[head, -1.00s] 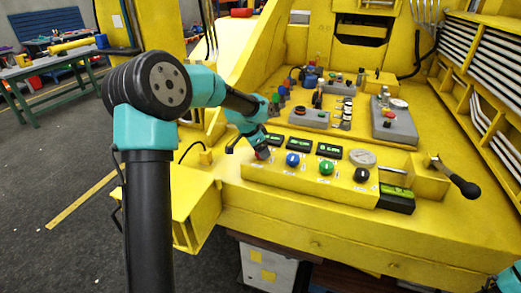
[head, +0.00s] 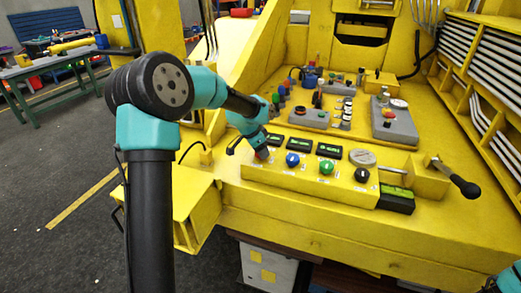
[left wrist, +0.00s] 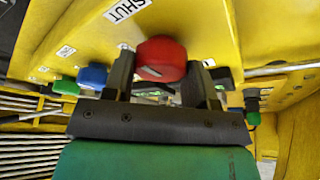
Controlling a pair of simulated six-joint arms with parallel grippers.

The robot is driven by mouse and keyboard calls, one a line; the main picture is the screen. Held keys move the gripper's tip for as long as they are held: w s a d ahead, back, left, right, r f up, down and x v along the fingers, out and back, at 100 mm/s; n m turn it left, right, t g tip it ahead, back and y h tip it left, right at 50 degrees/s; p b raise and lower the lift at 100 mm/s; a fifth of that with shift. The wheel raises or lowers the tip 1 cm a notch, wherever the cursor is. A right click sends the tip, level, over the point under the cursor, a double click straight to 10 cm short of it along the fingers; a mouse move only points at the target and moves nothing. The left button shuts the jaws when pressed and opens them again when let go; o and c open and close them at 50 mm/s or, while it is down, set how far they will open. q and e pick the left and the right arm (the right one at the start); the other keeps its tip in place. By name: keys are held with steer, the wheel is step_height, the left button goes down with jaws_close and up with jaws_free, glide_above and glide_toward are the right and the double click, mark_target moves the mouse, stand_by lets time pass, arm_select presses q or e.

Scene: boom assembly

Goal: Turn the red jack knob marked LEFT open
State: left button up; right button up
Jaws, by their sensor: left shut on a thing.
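The red jack knob (left wrist: 160,58) shows in the left wrist view on the yellow control panel, with a pale mark on its face. My left gripper (left wrist: 162,80) has one finger on each side of it and is shut on it. A label reading SHUT (left wrist: 127,9) is on the panel beside the knob. In the head view my left gripper (head: 262,152) reaches down to the left end of the panel (head: 315,183) and hides most of the red knob. The LEFT marking cannot be read.
A blue knob (head: 292,160), a green knob (head: 326,167) and a black knob (head: 361,175) stand in a row to the right. Small green-lit displays (head: 300,145) sit behind them. A black-handled lever (head: 463,186) sticks out at the right end.

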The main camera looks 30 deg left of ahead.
arm_select(q)
steer(key=shift+n, duration=0.5)
steer(key=shift+n+t+y, duration=0.3)
steer(key=shift+n+y, duration=0.7)
steer(key=shift+n, duration=1)
steer(key=n, duration=0.2)
steer(key=n+y, duration=0.1)
steer(key=n, duration=0.1)
steer(key=shift+d+y, duration=0.15)
steer(key=shift+y, duration=0.15)
steer(key=n, duration=0.2)
steer(key=n+y, duration=0.1)
steer(key=n, duration=0.1)
steer(key=shift+n+y, duration=0.3)
steer(key=shift+n, duration=0.1)
steer(key=n+g+y, duration=0.1)
steer(key=n, duration=0.3)
steer(key=shift+d+g, duration=0.1)
steer(key=shift+g, duration=0.3)
steer(key=o, duration=0.9)
